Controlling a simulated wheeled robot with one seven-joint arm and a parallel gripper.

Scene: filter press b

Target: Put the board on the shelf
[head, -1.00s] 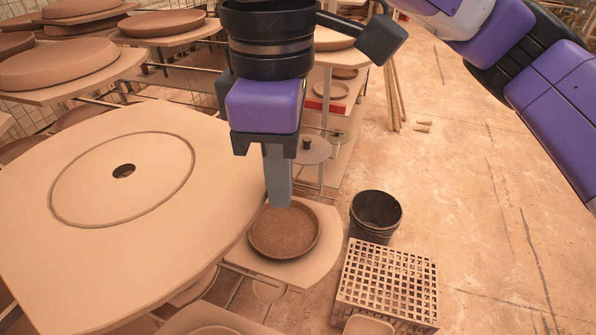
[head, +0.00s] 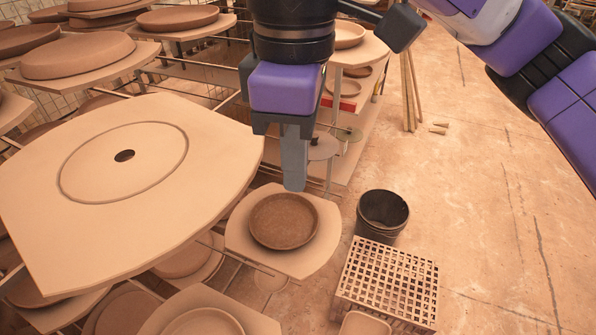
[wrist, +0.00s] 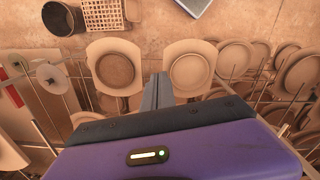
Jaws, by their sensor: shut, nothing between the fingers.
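A large pale board (head: 60,215) with curved edges, a ring groove and a dark centre hole lies flat at the left of the head view. Its supports beneath are mostly hidden. My gripper (head: 294,187) points down, shut and empty, to the right of this board. Its fingertips appear just above a smaller board (head: 322,255) bearing a brown round dish (head: 283,221). I cannot tell whether they touch anything. In the wrist view my gripper (wrist: 162,78) shows between two dish-bearing boards. The large board cannot be made out there.
Racks with dishes on boards (head: 80,57) fill the back left. A black bucket (head: 383,213) and a lattice crate (head: 388,277) stand on the floor right of the small board. Thin wooden strips (head: 410,90) stand behind. The floor at right (head: 480,210) is mostly clear.

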